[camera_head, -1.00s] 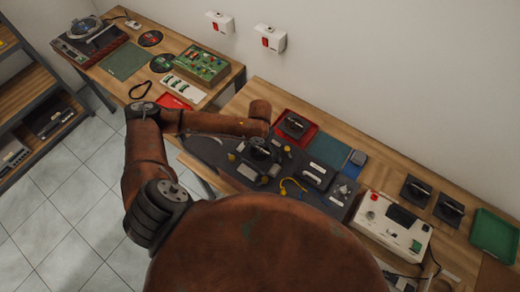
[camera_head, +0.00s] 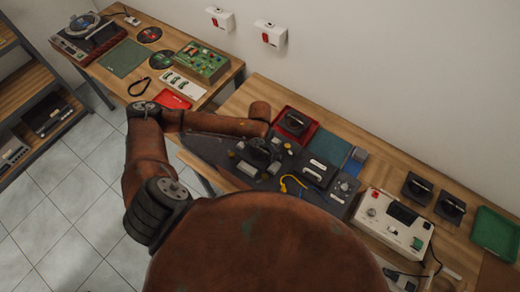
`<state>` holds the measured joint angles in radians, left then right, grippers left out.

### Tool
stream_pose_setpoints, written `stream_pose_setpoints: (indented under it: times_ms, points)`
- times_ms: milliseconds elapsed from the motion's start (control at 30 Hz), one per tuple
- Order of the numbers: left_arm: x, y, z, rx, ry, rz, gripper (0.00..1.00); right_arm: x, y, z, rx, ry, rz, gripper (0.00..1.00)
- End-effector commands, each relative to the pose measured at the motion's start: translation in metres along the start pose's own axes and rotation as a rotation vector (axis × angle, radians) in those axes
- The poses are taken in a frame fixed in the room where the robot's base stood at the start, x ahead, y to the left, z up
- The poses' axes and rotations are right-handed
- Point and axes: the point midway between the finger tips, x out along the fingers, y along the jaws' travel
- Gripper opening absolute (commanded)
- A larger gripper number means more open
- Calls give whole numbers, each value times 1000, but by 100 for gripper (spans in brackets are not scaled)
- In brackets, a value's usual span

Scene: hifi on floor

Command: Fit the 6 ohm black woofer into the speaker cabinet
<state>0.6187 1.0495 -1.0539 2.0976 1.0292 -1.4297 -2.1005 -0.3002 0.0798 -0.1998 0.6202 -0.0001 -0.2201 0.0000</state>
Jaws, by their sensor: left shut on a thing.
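My left gripper (camera_head: 263,154) is over the dark grey speaker cabinet (camera_head: 210,150), which lies on the bench. It is shut on a dark part beneath it; the fingers hide most of this part, and I cannot tell which woofer it is. A square black unit (camera_head: 295,122) sits in a red tray (camera_head: 281,114) just behind the gripper. Two similar black units (camera_head: 417,187) and (camera_head: 450,207) lie on the bench at the right. Their ohm markings are too small to read. My right gripper is not in view.
Small parts and a yellow cable (camera_head: 292,183) lie right of the gripper. A white meter box (camera_head: 394,222) and a green tray (camera_head: 495,233) stand farther right. A second table at the left holds a turntable (camera_head: 88,35) and a green circuit board (camera_head: 203,61).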

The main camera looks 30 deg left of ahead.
Motion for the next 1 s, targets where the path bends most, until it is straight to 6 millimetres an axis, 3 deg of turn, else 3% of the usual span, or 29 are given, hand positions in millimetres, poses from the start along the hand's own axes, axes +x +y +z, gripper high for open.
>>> stream_pose_setpoints:
  times_ms: [133,167,200,667,767,1000]
  points:
    - [4,0,1,0,-3,0,35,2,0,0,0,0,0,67]
    - [3,0,2,0,-4,0,94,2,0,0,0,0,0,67]
    - [2,0,2,0,-4,0,97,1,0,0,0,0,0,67]
    - [-1,0,0,0,-1,0,100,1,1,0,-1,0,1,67]
    - [-13,1,1,0,-3,2,100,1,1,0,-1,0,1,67]
    - [-64,0,2,1,-7,1,100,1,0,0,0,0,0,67]
